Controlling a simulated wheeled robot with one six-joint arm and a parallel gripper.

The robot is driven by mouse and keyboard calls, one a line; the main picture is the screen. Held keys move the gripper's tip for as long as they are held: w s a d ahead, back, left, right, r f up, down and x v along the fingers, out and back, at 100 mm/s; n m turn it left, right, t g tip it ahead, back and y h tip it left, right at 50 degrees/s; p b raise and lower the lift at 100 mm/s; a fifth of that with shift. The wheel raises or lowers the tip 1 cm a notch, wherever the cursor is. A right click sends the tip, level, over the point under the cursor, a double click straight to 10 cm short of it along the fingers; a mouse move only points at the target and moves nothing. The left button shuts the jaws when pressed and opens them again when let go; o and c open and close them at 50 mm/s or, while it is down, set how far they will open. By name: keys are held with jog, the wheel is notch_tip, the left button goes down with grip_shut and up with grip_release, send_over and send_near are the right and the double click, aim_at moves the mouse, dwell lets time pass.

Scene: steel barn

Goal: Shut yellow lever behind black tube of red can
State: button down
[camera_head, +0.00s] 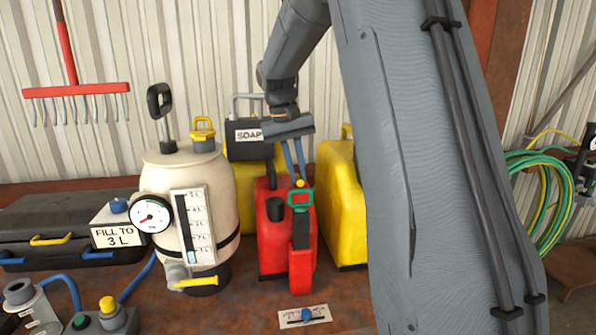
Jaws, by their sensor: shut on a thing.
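The red can (270,248) stands upright on the bench, right of the cream tank. A black tube (300,232) with a green handle-like top (301,197) is at its front right. A short black cap (276,208) is on its left part. A small yellow piece, which looks like the yellow lever (300,183), shows just behind and above the green top. My gripper (297,178) reaches down from above with its blue fingers close together at this yellow piece, shut on it. Most of the lever is hidden, so its angle cannot be told.
The cream tank (167,225) with gauge and yellow tap (196,282) stands left. A yellow soap container (238,174) and another yellow can (338,222) stand close behind and right. A small plate with a blue knob (305,316) lies in front. My arm covers the right middle.

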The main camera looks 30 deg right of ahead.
jog(key=shift+r, duration=0.1)
jog(key=c, duration=1.8)
grip_release()
jog(key=shift+o, duration=0.2)
notch_tip(320, 180, up, 8)
jog(key=a+b, duration=0.1)
jog(key=b, duration=0.1)
jog(key=shift+w+a+f, duration=0.2)
jog(key=shift+w+a, duration=0.05)
